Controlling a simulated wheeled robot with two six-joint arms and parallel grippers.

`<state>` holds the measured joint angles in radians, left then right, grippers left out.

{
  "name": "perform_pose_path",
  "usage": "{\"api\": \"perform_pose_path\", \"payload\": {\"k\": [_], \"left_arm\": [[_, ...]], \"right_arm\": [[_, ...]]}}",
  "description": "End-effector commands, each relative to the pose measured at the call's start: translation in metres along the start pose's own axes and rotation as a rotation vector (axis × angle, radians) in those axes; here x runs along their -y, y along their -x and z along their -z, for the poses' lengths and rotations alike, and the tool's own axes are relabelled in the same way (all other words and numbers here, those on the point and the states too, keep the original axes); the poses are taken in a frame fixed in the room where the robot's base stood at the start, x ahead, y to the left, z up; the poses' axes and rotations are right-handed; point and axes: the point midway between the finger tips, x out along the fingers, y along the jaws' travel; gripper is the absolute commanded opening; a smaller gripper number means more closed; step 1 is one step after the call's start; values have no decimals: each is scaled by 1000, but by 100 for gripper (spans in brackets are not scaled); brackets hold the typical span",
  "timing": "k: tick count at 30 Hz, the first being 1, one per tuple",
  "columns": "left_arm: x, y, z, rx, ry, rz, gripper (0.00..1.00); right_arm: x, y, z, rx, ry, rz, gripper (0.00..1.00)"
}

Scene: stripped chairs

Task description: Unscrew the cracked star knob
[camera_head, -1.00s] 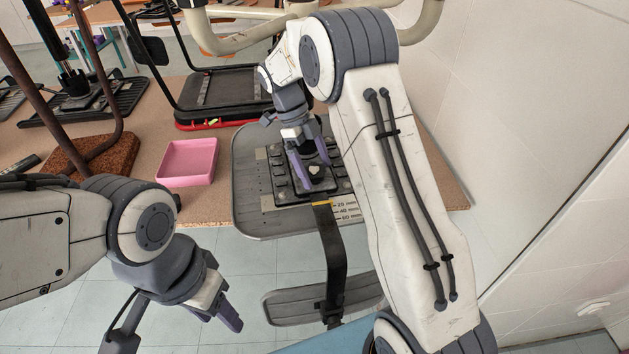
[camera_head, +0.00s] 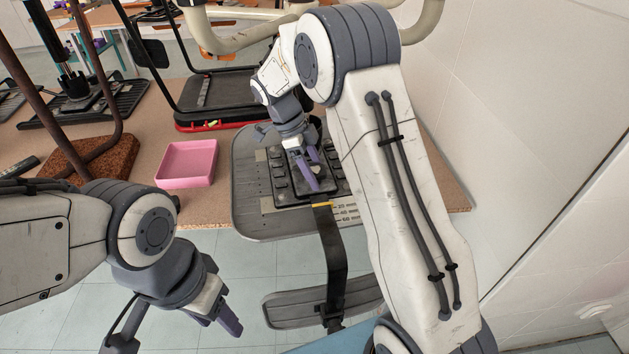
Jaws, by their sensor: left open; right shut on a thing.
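A grey chair seat shell (camera_head: 250,212) lies on the brown bench, with a dark mechanism plate (camera_head: 288,193) on it. The star knob (camera_head: 316,170) is a small pale piece at the middle of the plate, mostly hidden by my purple fingers; I cannot make out its crack. My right gripper (camera_head: 311,172) reaches down from above and is shut on the knob at the plate. My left gripper (camera_head: 221,318) hangs open and empty at the lower left, in front of the bench and well away from the chair.
A pink tray (camera_head: 187,164), empty, stands on the bench (camera_head: 215,205) left of the seat. A black frame with a red edge (camera_head: 225,122) stands behind. A brown block (camera_head: 95,158) with a bent rod is at the left. A white wall (camera_head: 520,120) bounds the right.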

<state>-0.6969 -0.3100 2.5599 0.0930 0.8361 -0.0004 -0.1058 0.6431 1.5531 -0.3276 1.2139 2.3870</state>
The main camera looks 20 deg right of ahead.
Motion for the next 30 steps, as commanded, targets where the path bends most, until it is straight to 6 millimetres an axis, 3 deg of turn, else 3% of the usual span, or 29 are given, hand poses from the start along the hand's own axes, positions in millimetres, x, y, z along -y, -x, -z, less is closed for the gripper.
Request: {"api": "perform_pose_path", "payload": {"k": [3,7,16,19,30], "left_arm": [[1,-11,-1,0,0,0,50],[1,-14,-1,0,0,0,50],[1,-14,-1,0,0,0,50],[2,-21,-1,0,0,0,50],[1,-14,-1,0,0,0,50]], "right_arm": [[-1,-3,-1,-1,209,88,0],[0,-2,0,-1,329,138,0],[0,-1,0,-1,349,145,0],[0,-3,-1,-1,433,182,0],[1,4,2,-2,432,180,0]]}}
